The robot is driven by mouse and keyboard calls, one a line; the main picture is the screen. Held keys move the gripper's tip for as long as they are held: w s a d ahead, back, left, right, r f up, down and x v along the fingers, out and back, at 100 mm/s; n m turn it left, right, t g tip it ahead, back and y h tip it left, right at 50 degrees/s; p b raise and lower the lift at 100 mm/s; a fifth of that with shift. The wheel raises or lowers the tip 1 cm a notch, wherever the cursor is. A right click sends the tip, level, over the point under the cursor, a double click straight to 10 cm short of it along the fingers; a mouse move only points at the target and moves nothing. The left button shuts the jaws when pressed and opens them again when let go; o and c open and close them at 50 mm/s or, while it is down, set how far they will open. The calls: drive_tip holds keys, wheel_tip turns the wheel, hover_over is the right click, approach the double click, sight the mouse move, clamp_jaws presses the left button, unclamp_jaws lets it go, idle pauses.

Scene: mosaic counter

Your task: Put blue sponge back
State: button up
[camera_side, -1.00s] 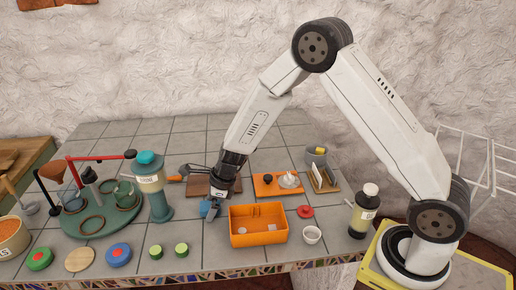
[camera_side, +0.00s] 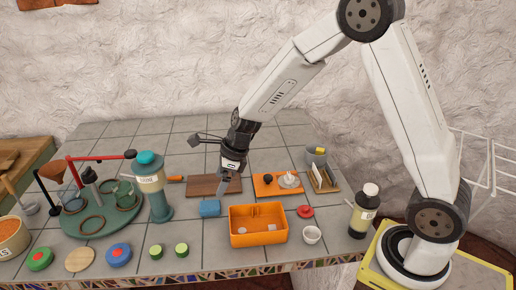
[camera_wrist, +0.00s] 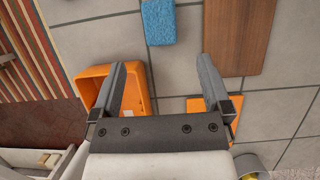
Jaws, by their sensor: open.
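The blue sponge (camera_side: 210,208) lies on the grey tiled counter, just left of the orange bin and in front of the wooden board. In the wrist view the sponge (camera_wrist: 158,22) is a textured blue block near the top, beyond my fingertips. My gripper (camera_side: 226,188) is above the counter, up and to the right of the sponge, and touches nothing that I can see. In the wrist view my gripper (camera_wrist: 164,72) shows two fingers spread wide with nothing between them. The orange bin (camera_side: 258,239) holds small pale pieces; it also shows in the wrist view (camera_wrist: 97,72).
A brown board (camera_side: 205,186) lies behind the sponge. An orange board (camera_side: 266,188) and a grey pot (camera_side: 316,156) stand at the back right. A teal-capped bottle (camera_side: 153,185) stands left of the sponge. Bare tiles surround the sponge.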

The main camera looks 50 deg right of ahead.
drive_tip(key=shift+v, duration=1.5)
drive_tip(key=shift+s, duration=0.1)
drive_tip(key=s+d+n+h, duration=0.1)
drive_tip(key=s+n, duration=0.4)
drive_tip(key=n, duration=0.4)
drive_tip(key=s+d+n+h, duration=0.1)
drive_tip(key=s+n, duration=0.5)
drive_tip(key=n, duration=0.3)
drive_tip(key=s+f+n+h, duration=0.1)
drive_tip(key=s+n, duration=0.4)
drive_tip(key=n, duration=0.4)
drive_tip(key=shift+s+d+g, duration=0.3)
drive_tip(key=shift+d, duration=0.1)
